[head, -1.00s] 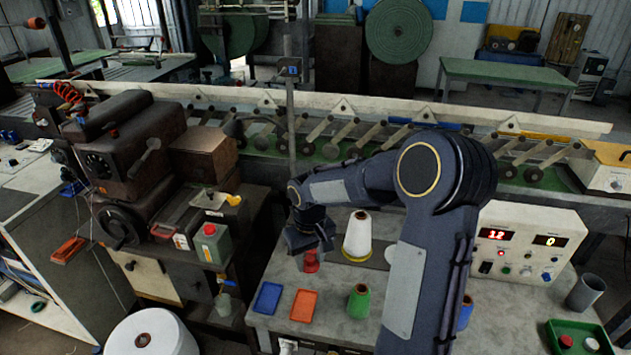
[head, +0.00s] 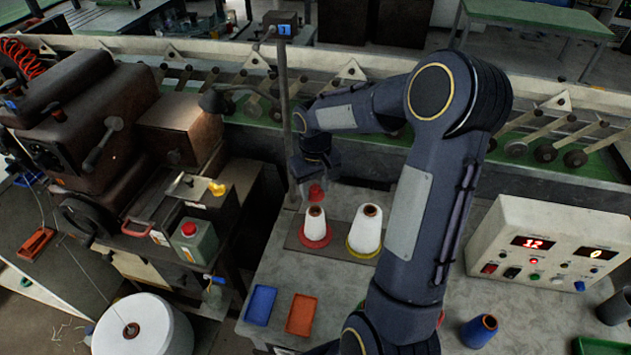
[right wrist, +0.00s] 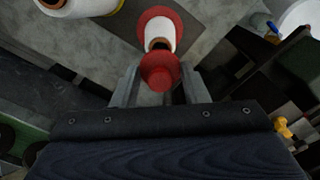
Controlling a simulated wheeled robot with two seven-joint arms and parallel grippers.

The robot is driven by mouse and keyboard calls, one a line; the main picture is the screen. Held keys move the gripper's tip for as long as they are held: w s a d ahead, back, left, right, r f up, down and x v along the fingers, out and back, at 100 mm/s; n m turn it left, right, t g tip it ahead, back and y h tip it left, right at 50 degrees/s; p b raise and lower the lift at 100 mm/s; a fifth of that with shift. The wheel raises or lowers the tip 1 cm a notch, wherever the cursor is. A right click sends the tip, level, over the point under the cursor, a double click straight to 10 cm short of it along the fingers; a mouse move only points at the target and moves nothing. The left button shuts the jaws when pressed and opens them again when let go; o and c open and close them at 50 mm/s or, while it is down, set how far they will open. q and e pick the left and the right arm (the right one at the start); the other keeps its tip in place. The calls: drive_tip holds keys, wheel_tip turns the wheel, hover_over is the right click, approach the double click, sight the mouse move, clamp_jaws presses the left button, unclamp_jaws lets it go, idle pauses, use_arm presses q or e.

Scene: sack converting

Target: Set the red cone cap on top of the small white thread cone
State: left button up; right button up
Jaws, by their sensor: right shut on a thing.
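The red cone cap (head: 317,193) is held in my right gripper (head: 316,184). It also shows between the two fingers in the right wrist view (right wrist: 160,70). The small white thread cone (head: 315,226) stands upright on a red base ring, with a brown tip. In the head view the cap appears just above and behind the tip, with a small gap. In the right wrist view the small cone (right wrist: 164,33) is just beyond the cap, which nearly meets its brown tip in the picture. My left gripper is not in view.
A larger white cone (head: 366,232) on a yellow ring stands close to the right of the small one. A blue tray (head: 260,304) and an orange tray (head: 301,314) lie nearer. A control box (head: 545,250) and a blue cone (head: 479,331) are to the right.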

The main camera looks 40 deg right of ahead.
drive_tip(key=shift+f, duration=0.15)
drive_tip(key=shift+f+b, duration=2)
drive_tip(key=shift+f, duration=0.3)
drive_tip(key=shift+f+b, duration=0.55)
drive_tip(key=shift+f, duration=0.05)
drive_tip(key=o, duration=1)
drive_tip(key=shift+o, duration=0.2)
drive_tip(key=shift+r, duration=0.1)
wheel_tip(320, 180, up, 8)
drive_tip(key=shift+f, duration=0.15)
